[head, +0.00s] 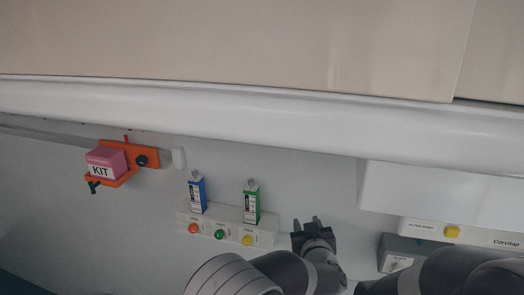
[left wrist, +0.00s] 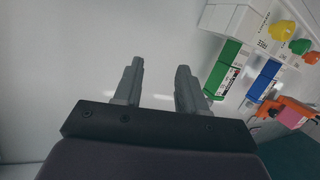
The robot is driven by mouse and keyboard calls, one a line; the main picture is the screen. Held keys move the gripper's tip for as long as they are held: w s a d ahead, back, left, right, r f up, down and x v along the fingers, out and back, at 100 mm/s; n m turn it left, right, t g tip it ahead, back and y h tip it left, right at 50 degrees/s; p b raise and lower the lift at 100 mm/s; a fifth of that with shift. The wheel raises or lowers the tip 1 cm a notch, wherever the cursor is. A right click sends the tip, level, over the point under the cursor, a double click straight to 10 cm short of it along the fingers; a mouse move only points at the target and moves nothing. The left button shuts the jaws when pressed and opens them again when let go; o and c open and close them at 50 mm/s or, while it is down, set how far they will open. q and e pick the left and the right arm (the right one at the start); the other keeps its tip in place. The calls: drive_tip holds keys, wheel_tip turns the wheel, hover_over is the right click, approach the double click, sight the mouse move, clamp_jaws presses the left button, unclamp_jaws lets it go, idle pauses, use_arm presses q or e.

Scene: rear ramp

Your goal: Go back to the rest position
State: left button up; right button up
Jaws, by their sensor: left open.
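My left gripper (head: 307,224) is at the lower middle of the head view, just right of the white switch panel. It is open and empty; its two grey fingers stand apart in the left wrist view (left wrist: 159,70) with only bare wall between them. Part of my right arm (head: 450,272) shows at the lower right of the head view; its gripper is not in view.
The white panel (head: 212,221) has orange, green and yellow knobs and carries a blue box (head: 197,194) and a green box (head: 251,203). A pink KIT box (head: 108,160) sits in an orange holder (head: 147,153). A grey unit (head: 396,254) is at right.

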use_arm(q)
drive_tip(key=s+a+f+m+g+h, duration=0.1)
drive_tip(key=s+a+f+m+g, duration=0.1)
drive_tip(key=s+a+f+g, duration=0.45)
drive_tip(key=s+a+f+m+g+h, duration=0.1)
drive_tip(key=s+a+f+m+g, duration=0.1)
drive_tip(key=s+a+f+g, duration=0.45)
drive_tip(key=s+a+r+n+y, duration=0.1)
drive_tip(key=s+a+r, duration=0.1)
drive_tip(key=s+a, duration=0.5)
drive_tip(key=s+a+r+n+g+y, duration=0.1)
drive_tip(key=s+a+r, duration=0.1)
drive_tip(key=s+a, duration=0.5)
drive_tip(key=a, duration=0.5)
drive_tip(key=shift+s+r, duration=0.4)
